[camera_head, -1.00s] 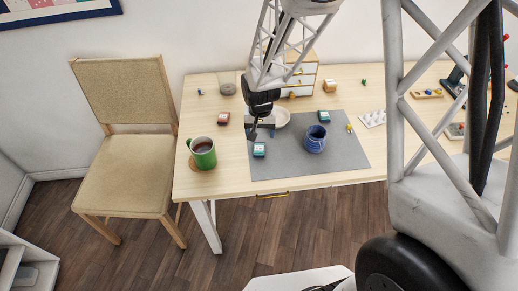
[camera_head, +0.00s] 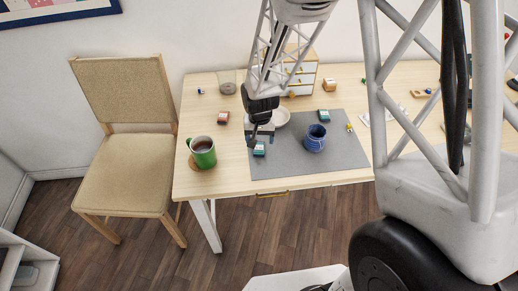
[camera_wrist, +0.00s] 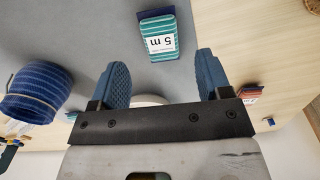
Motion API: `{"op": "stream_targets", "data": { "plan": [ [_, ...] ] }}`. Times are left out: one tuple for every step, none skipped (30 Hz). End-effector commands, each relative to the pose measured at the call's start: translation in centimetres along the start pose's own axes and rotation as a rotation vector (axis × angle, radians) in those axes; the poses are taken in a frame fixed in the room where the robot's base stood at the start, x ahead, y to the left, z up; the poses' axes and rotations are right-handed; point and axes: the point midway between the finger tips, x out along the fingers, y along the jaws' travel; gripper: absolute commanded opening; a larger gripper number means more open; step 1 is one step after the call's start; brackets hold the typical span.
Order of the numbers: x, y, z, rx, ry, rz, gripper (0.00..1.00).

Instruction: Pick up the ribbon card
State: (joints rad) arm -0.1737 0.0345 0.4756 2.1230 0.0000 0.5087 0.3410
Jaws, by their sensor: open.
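A teal-striped ribbon card (camera_head: 260,150) with a white label lies near the front left of the grey mat. In the wrist view the card (camera_wrist: 158,38), its label reading "5 m", shows ahead of the gap between the fingertips, apart from both. My gripper (camera_wrist: 163,72) is open and empty, with blue-grey finger pads. In the head view my gripper (camera_head: 252,141) is right by this card and hides part of it. A similar teal card (camera_head: 323,116) lies at the mat's back, and a red card (camera_head: 223,117) lies on the bare table to the left.
A white bowl (camera_head: 281,117) stands behind my gripper. A green cup (camera_head: 203,152) of dark drink stands at the table's left. A small drawer box (camera_head: 301,78) is at the back.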

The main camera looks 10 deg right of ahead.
Motion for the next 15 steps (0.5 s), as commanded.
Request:
{"op": "stream_targets", "data": {
  "plan": [
    [0.5, 0.0, 0.1, 0.000, -0.001, 0.000, 0.71],
    [0.8, -0.1, 0.1, 0.000, -0.001, 0.000, 0.71],
    [1.1, -0.1, 0.2, 0.000, -0.001, 0.000, 0.71],
    [1.5, -0.1, 0.2, 0.000, -0.002, 0.001, 0.71],
    [1.8, -0.1, 0.3, 0.000, -0.002, 0.001, 0.71],
    [2.3, -0.2, 0.3, 0.000, -0.002, 0.001, 0.71],
    [2.6, -0.2, 0.3, 0.000, -0.002, 0.001, 0.71],
    [2.9, -0.2, 0.3, 0.000, -0.002, 0.001, 0.71],
    [3.2, -0.2, 0.3, 0.000, -0.002, 0.001, 0.71],
    [3.5, -0.2, 0.3, 0.000, -0.002, 0.001, 0.71],
    [3.7, -0.2, 0.3, 0.000, -0.002, 0.001, 0.71],
    [4.0, -0.2, 0.3, 0.000, -0.001, 0.000, 0.71],
    [4.1, -0.2, 0.3, 0.000, -0.001, 0.000, 0.71],
    [4.3, -0.2, 0.3, 0.000, -0.001, 0.000, 0.71],
    [4.4, -0.2, 0.3, 0.000, -0.001, 0.000, 0.71]
  ]
}}
